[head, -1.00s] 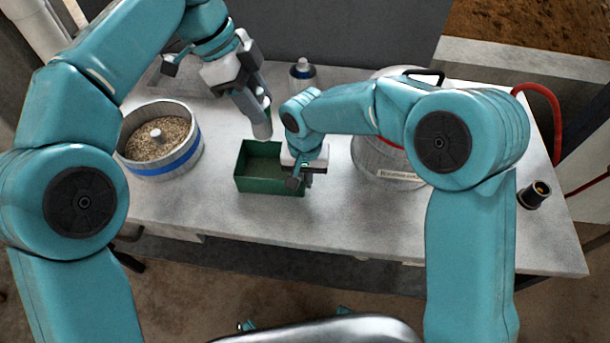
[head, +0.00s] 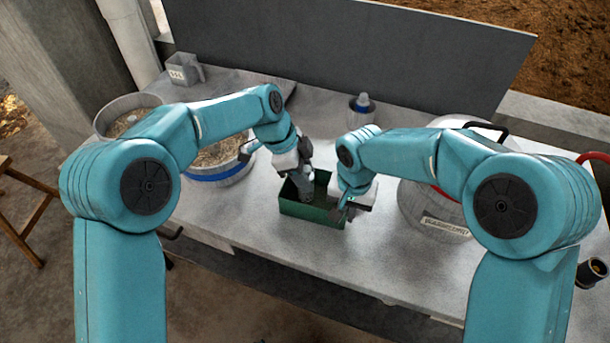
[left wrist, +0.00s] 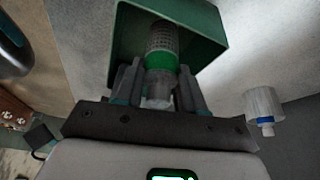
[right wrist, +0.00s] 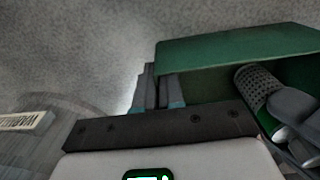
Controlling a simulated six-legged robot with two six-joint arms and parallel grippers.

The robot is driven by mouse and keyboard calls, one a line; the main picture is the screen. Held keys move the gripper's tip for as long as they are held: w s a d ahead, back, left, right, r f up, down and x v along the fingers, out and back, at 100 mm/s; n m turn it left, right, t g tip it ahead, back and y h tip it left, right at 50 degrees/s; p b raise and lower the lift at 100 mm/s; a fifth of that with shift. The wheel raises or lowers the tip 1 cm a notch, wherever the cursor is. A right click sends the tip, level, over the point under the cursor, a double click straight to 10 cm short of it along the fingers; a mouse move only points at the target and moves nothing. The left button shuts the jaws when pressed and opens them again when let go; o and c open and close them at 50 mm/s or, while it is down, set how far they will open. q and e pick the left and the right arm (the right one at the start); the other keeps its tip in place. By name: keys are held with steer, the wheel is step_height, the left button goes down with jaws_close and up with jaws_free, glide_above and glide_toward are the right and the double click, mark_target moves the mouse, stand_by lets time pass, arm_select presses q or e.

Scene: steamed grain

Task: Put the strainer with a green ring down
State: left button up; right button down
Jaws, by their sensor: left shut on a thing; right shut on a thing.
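The strainer is a perforated metal cylinder with a green ring, clear in the left wrist view (left wrist: 162,42). My left gripper (head: 304,190) is shut on it below the ring and holds it low inside the open green box (head: 296,210). The strainer also shows in the right wrist view (right wrist: 258,84), inside the box walls. Whether its end touches the box floor is hidden. My right gripper (head: 350,206) is shut on the box's right wall; its narrow fingers also show at the wall in the right wrist view (right wrist: 162,92).
A blue-banded tub of grain (head: 225,172) stands left of the box, partly behind my left arm. A labelled metal drum (head: 425,208) stands to the right. The bench top (head: 235,228) is clear in front.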

arm_select(q)
steer(key=shift+f, duration=0.45)
steer(key=shift+f, duration=0.15)
steer(key=o, duration=1.1)
steer(key=v, duration=1.2)
